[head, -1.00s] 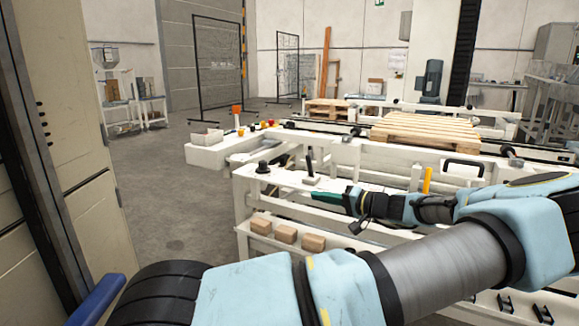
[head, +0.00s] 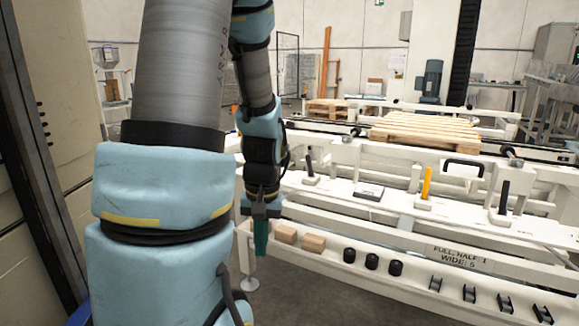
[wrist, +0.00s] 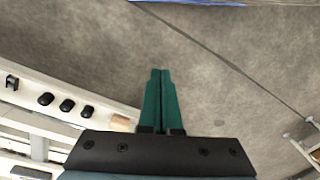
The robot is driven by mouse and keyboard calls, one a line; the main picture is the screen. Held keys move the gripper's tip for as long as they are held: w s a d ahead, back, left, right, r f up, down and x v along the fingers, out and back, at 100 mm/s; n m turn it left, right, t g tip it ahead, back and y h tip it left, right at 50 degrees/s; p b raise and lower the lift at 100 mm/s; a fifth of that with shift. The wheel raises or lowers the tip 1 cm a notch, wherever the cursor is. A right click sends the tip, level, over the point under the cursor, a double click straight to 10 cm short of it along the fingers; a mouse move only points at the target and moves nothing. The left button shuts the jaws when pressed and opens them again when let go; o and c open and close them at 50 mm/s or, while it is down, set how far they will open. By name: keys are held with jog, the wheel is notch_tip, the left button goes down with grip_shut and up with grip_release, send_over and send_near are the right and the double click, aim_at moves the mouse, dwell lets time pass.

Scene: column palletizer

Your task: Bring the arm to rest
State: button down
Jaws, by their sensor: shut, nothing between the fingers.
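My arm, light blue and grey, rises on the left of the head view and bends down, with my gripper (head: 261,238) hanging at its end and pointing at the floor. The gripper has green fingers, and it is in front of the left end of the white bench. In the wrist view the two green fingers of my gripper (wrist: 160,88) lie together, shut, with nothing between them. Bare grey floor (wrist: 215,60) shows beyond the tips.
The white bench (head: 410,245) carries several upright handles. Its lower shelf holds wooden blocks (head: 312,243), black knobs (head: 371,261) and small dark brackets (head: 469,293). A wooden pallet (head: 425,132) lies behind on the conveyor.

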notch_tip(320, 180, up, 22)
jog(key=s+t+h+p, duration=0.1)
jog(key=s+p, duration=0.1)
jog(key=p, duration=1.6)
jog(key=shift+s+a, duration=0.25)
jog(key=shift+s, duration=0.1)
